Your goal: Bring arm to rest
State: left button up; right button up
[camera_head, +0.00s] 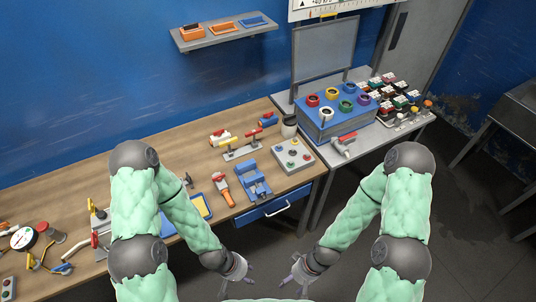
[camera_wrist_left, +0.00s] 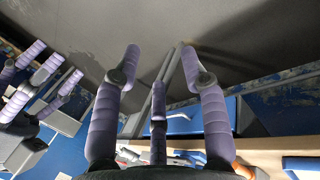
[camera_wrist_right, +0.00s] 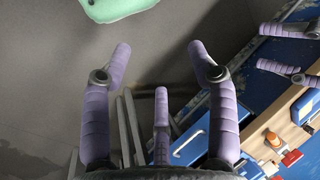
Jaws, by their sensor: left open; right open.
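My left gripper (camera_head: 238,288) hangs low in front of the wooden bench, near the bottom middle of the head view. Its purple fingers are spread and empty in the left wrist view (camera_wrist_left: 161,60). My right gripper (camera_head: 296,280) hangs just to its right at about the same height, apart from it. Its fingers are also spread with nothing between them in the right wrist view (camera_wrist_right: 159,60). Both arms are bent with their forearms angled inward and down. Each wrist view also shows the other gripper's fingers at its side.
The wooden bench (camera_head: 75,187) carries a blue vise (camera_head: 253,182), a grey button box (camera_head: 293,156) and several tools. A blue drawer (camera_head: 262,212) is in its front. A blue box with coloured rings (camera_head: 320,126) stands on the grey table at right. The floor (camera_head: 350,262) around the grippers looks clear.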

pick_arm(q)
notch_tip(320, 180, down, 16)
jog(key=w+a+b, duration=0.1)
jog(key=a+b, duration=0.1)
jog(key=b, duration=1.3)
jog(key=shift+f+n, duration=0.25)
jog(key=shift+n, duration=0.15)
pick_arm(e)
jog(key=w+f+m+t, duration=0.1)
jog(key=f+m, duration=0.2)
jog(key=f, duration=0.5)
jog(key=w+d+f+m+t, duration=0.1)
jog(key=w+f+m, duration=0.1)
jog(key=f, duration=0.6)
jog(key=shift+w+d+f+m, duration=0.2)
jog(key=shift+w+f+m, duration=0.1)
jog(key=shift+m, duration=0.2)
